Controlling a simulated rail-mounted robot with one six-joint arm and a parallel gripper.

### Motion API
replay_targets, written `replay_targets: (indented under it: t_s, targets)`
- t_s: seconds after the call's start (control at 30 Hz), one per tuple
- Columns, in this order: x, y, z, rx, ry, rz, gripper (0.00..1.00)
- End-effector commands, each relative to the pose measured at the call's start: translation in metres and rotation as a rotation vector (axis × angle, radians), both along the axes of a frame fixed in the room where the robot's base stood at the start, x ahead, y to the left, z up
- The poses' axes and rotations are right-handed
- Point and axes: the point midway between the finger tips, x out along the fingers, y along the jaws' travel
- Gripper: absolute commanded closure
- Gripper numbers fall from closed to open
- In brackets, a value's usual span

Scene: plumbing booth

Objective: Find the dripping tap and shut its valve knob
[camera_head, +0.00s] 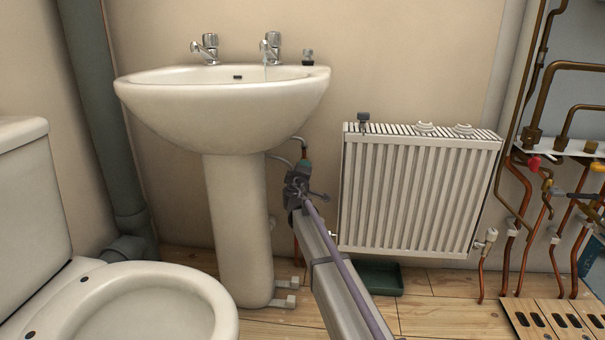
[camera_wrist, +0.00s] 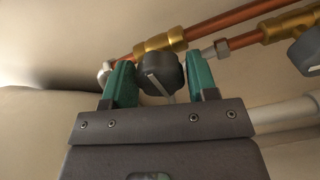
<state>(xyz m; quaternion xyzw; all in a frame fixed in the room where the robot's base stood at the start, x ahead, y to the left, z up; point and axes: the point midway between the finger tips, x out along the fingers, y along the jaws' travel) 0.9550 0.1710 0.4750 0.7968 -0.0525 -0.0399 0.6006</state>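A white basin (camera_head: 225,105) carries a left tap (camera_head: 206,47) and a right tap (camera_head: 270,47), both chrome. A thin pale streak hangs below the right tap's spout, like water. My gripper (camera_head: 299,178) is under the basin, right of its pedestal. In the wrist view my green fingertips (camera_wrist: 161,82) stand apart, on either side of a dark round valve knob (camera_wrist: 161,72) with a pale line across it. The knob fills most of the gap; whether the fingers press on it is unclear. Another dark knob (camera_wrist: 306,52) is cut off at the right edge.
Copper pipes with brass fittings (camera_wrist: 159,43) run close behind the fingers. A white radiator (camera_head: 415,190) stands right of my arm, with a dark green tray (camera_head: 381,278) below. A toilet (camera_head: 140,300) is at the left. Copper pipework with a red knob (camera_head: 534,163) fills the right side.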

Motion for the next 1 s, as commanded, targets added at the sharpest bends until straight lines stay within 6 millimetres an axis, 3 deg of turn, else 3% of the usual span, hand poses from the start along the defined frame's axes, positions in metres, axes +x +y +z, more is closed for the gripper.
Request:
replay_targets:
  t_s: [0.17,0.47,0.57,0.9,1.0]
  targets:
    - [0.000,0.000,0.000,-0.001,0.000,0.000,0.31]
    - [-0.005,0.001,0.000,-0.002,0.000,0.000,0.31]
    - [-0.019,0.002,0.000,-0.002,0.000,0.001,0.31]
    - [-0.098,0.012,0.000,-0.002,0.000,0.000,0.31]
    - [-0.107,0.014,0.000,-0.001,0.000,0.000,0.31]
